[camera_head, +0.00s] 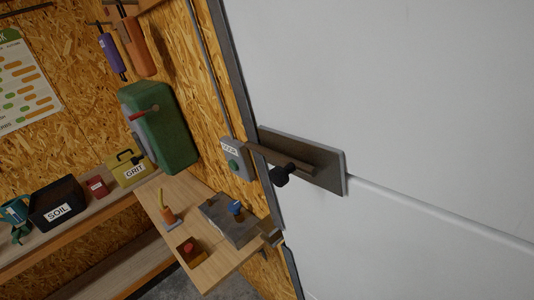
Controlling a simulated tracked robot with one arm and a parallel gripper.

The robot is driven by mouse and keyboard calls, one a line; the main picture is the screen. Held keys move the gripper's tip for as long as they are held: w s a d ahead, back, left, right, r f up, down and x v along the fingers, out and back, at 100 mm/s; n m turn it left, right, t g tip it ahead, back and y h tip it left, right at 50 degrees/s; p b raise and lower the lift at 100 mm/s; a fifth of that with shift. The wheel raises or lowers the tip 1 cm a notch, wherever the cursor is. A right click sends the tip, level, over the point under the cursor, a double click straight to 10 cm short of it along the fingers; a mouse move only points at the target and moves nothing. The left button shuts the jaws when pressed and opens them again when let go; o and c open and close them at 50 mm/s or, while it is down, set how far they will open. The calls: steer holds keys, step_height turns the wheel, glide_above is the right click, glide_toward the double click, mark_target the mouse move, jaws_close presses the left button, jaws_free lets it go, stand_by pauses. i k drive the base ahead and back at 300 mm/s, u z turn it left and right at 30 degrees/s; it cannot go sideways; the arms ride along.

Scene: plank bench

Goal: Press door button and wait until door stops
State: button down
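The door button is a small grey box (237,155) with a white label on the chipboard wall, just left of the door frame. Its round green button (233,166) faces out and is small in the picture. The large white door (420,90) fills the right half of the view. A grey metal plate (328,172) with a brown bar and a dark knob (281,173) sits at the door's left edge. I cannot tell from one frame whether the door is moving. My gripper is not in view, and nothing is seen touching the button.
A wooden bench (222,258) juts out below the button, holding a grey slab with a blue knob (236,208) and a red button box (190,251). A green case (165,125) hangs on the wall. Left, a shelf holds a SOIL box (57,202) and a yellow GRIT box (130,167).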

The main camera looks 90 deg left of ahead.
mark_target(233, 165)
steer(key=u, duration=1.8)
steer(key=k, duration=0.7)
steer(key=u, duration=0.3)
steer(key=i, duration=0.5)
steer(key=z, duration=0.1)
